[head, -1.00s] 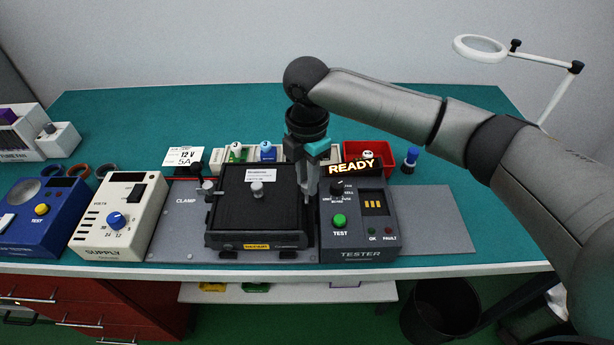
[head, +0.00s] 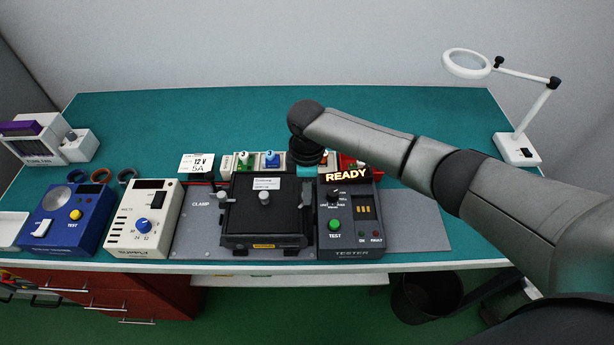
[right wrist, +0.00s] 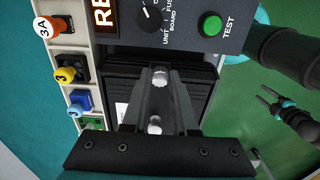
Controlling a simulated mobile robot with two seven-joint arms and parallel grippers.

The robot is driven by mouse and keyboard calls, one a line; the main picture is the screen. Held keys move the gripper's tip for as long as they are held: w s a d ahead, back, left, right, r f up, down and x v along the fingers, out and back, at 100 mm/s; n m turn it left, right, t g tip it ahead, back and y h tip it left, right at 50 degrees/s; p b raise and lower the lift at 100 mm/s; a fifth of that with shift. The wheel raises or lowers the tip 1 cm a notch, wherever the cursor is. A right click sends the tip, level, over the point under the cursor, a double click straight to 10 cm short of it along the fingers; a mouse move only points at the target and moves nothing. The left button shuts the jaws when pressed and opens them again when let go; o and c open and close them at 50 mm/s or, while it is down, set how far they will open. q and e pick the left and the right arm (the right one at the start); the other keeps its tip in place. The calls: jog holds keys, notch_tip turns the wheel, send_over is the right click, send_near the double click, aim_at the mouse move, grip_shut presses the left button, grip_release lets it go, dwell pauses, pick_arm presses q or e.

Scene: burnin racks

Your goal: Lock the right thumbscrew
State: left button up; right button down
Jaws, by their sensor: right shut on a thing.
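The black fixture with a flat lid (head: 288,222) sits on the grey plate, with a pale knob (head: 264,198) on its lid. My right gripper (head: 306,200) points down at the fixture's right edge, partly hidden by its own wrist. In the right wrist view its fingers (right wrist: 160,80) are shut on a pale round knob (right wrist: 160,75), which I take as the right thumbscrew. The lid knob (right wrist: 154,126) shows lower between the fingers, apart from the tips. My left gripper (right wrist: 270,98) hangs at the right of the wrist view, small, its fingers apart and empty.
The tester (head: 350,228) with a lit READY sign stands close right of the gripper. The white supply (head: 140,220) and blue unit (head: 68,218) stand left. Small coloured parts (head: 269,160) are behind. A magnifier lamp (head: 516,150) is at back right.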

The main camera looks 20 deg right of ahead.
jog(key=m+p, duration=0.5)
jog(key=shift+r, duration=0.15)
jog(key=m+p, duration=0.1)
jog(key=m, duration=0.2)
jog(key=shift+p, duration=0.3)
jog(key=shift+m+p, duration=0.35)
jog(key=shift+m, duration=0.65)
jog(key=c, duration=0.7)
grip_release()
